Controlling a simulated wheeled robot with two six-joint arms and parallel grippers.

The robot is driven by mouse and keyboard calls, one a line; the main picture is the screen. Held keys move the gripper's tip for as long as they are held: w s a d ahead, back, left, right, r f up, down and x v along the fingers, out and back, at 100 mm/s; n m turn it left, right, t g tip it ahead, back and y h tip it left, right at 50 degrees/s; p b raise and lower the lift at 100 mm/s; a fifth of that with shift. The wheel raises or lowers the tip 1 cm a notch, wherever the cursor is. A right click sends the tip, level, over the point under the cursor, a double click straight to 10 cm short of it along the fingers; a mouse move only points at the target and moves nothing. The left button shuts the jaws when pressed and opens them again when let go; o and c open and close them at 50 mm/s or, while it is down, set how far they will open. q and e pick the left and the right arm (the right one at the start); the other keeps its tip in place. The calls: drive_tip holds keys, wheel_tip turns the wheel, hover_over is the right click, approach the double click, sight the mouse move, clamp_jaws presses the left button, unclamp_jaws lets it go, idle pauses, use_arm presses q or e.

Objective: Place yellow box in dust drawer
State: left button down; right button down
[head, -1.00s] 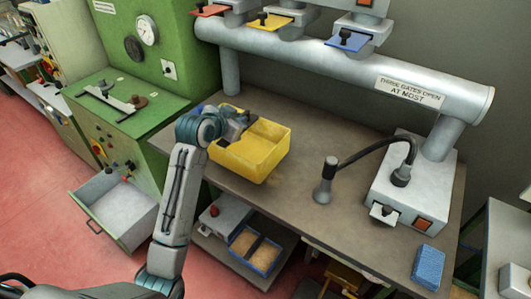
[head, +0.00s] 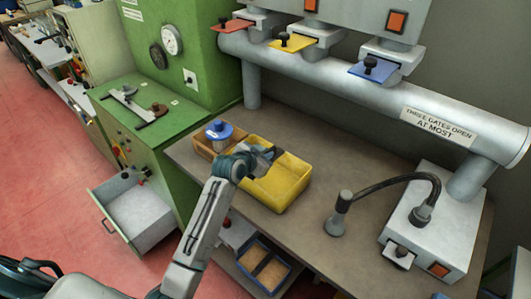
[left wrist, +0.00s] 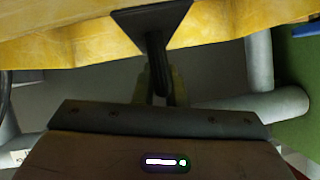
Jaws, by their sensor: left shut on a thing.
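The yellow box (head: 281,189) is an open-topped bin at the left part of the grey-brown workbench. My right gripper is not in view.
A brown tray (head: 203,146) with a blue-topped item (head: 218,130) sits just left of the box. A blue-rimmed bin (head: 262,269) is on the shelf below. A hose stand (head: 338,217) and grey unit (head: 438,225) are right. The green machine (head: 165,85) borders the bench.

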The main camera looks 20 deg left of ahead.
use_arm(q)
drive_tip(key=shift+s, duration=0.1)
drive_tip(key=shift+f, duration=0.15)
drive_tip(key=c, duration=1.7)
unclamp_jaws()
drive_tip(key=shift+o, duration=1)
drive_tip(key=shift+s, duration=0.1)
